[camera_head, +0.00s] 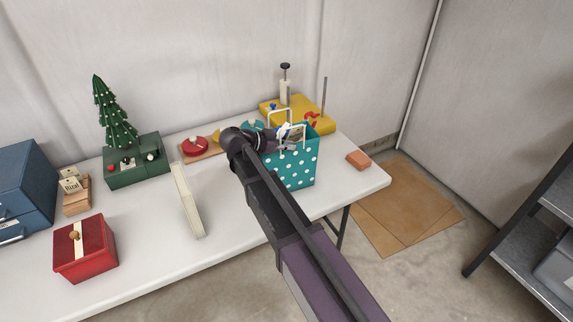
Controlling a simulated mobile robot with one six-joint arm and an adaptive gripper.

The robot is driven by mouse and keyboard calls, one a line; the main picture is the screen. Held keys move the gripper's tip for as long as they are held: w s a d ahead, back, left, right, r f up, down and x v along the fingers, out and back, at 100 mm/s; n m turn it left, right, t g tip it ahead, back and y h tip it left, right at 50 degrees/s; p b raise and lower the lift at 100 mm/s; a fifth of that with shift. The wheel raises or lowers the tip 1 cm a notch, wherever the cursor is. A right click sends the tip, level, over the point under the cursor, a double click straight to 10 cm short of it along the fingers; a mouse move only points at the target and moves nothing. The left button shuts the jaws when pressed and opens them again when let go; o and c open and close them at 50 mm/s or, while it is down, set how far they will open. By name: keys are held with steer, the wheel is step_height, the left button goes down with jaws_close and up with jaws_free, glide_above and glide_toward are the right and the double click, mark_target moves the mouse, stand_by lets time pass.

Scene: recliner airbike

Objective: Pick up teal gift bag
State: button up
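The teal gift bag (303,163) with white polka dots and white handles stands upright near the right end of the white table. My arm reaches in from the lower right and covers the bag's left side. My gripper (289,137) is at the top of the bag, by its white handles. The fingers are small and partly hidden, so I cannot tell whether they are open or touching a handle.
A yellow base (318,119) with posts stands behind the bag. An orange block (358,160) lies to its right. A cream upright panel (187,200), a red box (86,248) and a green box with a small tree (137,163) stand left. A shelf (530,230) is at right.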

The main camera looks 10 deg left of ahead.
mark_target(280, 136)
stand_by(0.3)
jaws_close()
steer(key=shift+r, duration=0.25)
steer(key=shift+r+p, duration=1.55)
steer(key=shift+p, duration=0.2)
steer(key=shift+s+r, duration=0.1)
steer(key=shift+s, duration=0.15)
steer(key=s+r+p, duration=0.1)
steer(key=s, duration=1.4)
steer(key=shift+s+d+r, duration=0.15)
steer(key=shift+s+d, duration=0.1)
steer(key=shift+s, duration=0.05)
